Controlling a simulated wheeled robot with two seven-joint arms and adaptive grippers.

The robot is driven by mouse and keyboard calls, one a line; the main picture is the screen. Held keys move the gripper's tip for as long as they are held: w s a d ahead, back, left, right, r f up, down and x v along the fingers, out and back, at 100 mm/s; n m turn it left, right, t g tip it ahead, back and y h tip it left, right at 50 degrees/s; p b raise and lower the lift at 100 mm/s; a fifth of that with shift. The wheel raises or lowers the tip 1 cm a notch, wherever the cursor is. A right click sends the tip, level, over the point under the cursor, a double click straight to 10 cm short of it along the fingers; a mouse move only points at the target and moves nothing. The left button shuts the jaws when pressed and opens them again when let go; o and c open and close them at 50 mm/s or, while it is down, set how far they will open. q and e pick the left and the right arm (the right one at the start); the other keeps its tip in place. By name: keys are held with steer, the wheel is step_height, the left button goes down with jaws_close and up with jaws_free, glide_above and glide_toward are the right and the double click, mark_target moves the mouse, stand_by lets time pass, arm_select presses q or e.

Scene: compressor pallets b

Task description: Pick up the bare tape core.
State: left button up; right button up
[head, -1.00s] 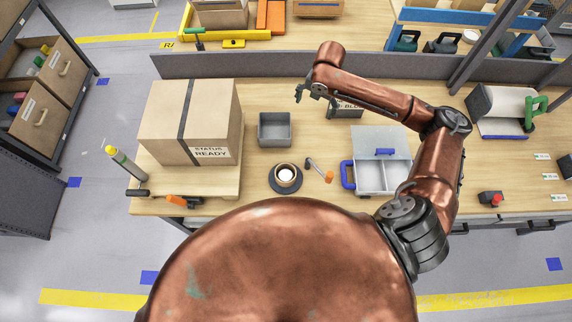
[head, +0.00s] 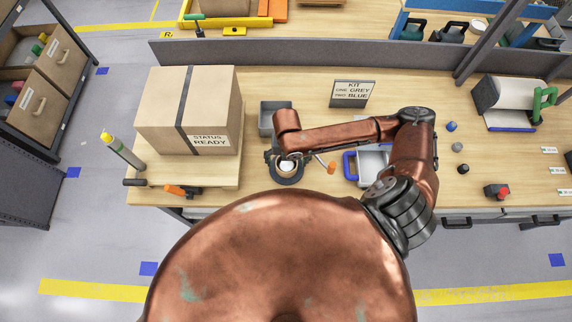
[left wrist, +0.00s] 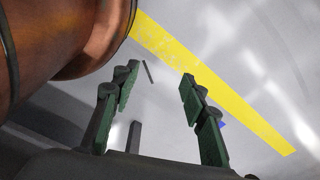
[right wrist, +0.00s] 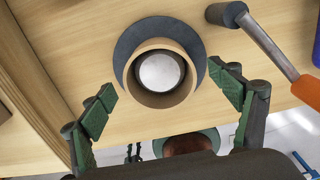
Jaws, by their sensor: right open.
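The bare tape core, a tan cardboard ring (right wrist: 160,100), stands on a dark round base (right wrist: 124,52), with a white-topped round thing inside it. In the head view the core (head: 287,173) is at the bench's front, partly covered by my right gripper (head: 285,157). In the right wrist view my right gripper (right wrist: 161,83) is open and empty, its green-padded fingers on either side of the core with gaps showing. Whether they are down at its height I cannot tell. My left gripper (left wrist: 158,82) is open and empty over the floor, outside the head view.
A hammer (right wrist: 262,45) with an orange handle lies close right of the core. A grey bin (head: 270,117) stands behind it, a large carton (head: 165,110) to the left, and a blue-handled tray (head: 372,165) to the right, partly under my arm. A sign (head: 352,93) stands behind.

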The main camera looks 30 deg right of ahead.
steer(key=shift+f, duration=0.75)
steer(key=c, duration=1)
